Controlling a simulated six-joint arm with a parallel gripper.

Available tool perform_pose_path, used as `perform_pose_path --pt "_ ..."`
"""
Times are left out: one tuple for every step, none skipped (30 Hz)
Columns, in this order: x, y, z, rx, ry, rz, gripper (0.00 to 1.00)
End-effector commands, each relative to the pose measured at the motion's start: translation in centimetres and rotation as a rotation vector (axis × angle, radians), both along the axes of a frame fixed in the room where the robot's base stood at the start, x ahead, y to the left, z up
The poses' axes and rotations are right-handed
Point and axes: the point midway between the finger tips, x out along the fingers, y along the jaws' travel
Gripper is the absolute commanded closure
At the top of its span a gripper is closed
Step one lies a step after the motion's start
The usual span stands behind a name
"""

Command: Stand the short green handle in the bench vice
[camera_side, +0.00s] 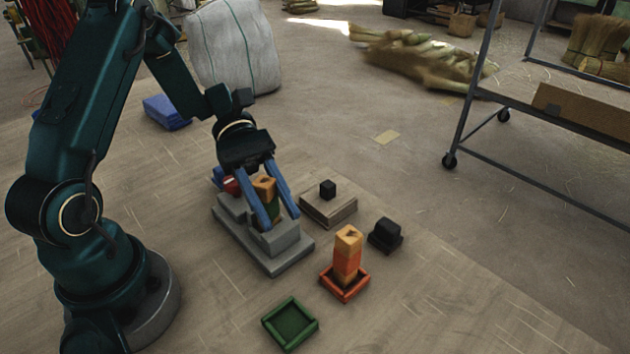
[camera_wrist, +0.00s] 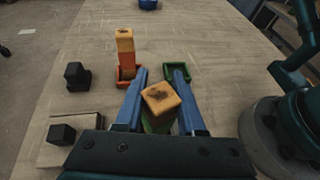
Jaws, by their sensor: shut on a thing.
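The short green handle (camera_side: 264,186) has a light wooden top and a green body. My gripper (camera_side: 280,221) is shut on it, with one blue finger on each side. The handle looks upright over the grey bench vice (camera_side: 284,258), between its raised grey blocks. Its lower end is hidden by a finger and the vice, so I cannot tell whether it rests on the vice. In the wrist view the handle's wooden top (camera_wrist: 160,97) shows between the fingers, a little turned, with green below it.
An empty green tray (camera_side: 290,323) lies in front of the vice. A tall orange handle with a wooden top (camera_side: 347,252) stands in an orange tray (camera_side: 345,291). A wooden block with a black cube (camera_side: 328,189) and a black piece (camera_side: 385,235) lie right. Red and blue items (camera_side: 231,186) sit behind the vice.

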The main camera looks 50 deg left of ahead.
Motion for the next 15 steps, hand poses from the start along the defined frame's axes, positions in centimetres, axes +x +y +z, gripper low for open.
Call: perform_pose_path --pt "0.01 0.00 -0.09 -0.001 0.000 0.000 1.00" --pt "0.01 0.00 -0.14 -0.001 0.000 0.000 1.00" --pt "0.01 0.00 -0.22 -0.001 0.000 0.000 1.00" --pt "0.02 0.00 -0.27 -0.001 0.000 0.000 1.00" --pt "0.02 0.00 -0.33 -0.001 0.000 0.000 1.00" --pt "0.03 0.00 -0.41 0.000 0.000 0.000 1.00" --pt "0.03 0.00 -0.46 0.000 0.000 0.000 1.00" --pt "0.03 0.01 -0.53 0.000 0.000 0.000 1.00" --pt "0.03 0.01 -0.60 0.000 0.000 0.000 1.00" --pt "0.04 0.01 -0.66 0.000 0.000 0.001 1.00" --pt "0.04 0.01 -0.72 0.000 0.000 0.000 1.00" --pt "0.04 0.01 -0.80 0.000 0.001 0.001 1.00" --pt "0.04 0.01 -0.87 0.000 0.000 0.001 1.00" --pt "0.04 0.01 -0.92 0.000 0.000 0.001 1.00" --pt "0.04 0.01 -1.00 0.000 0.000 0.001 1.00"
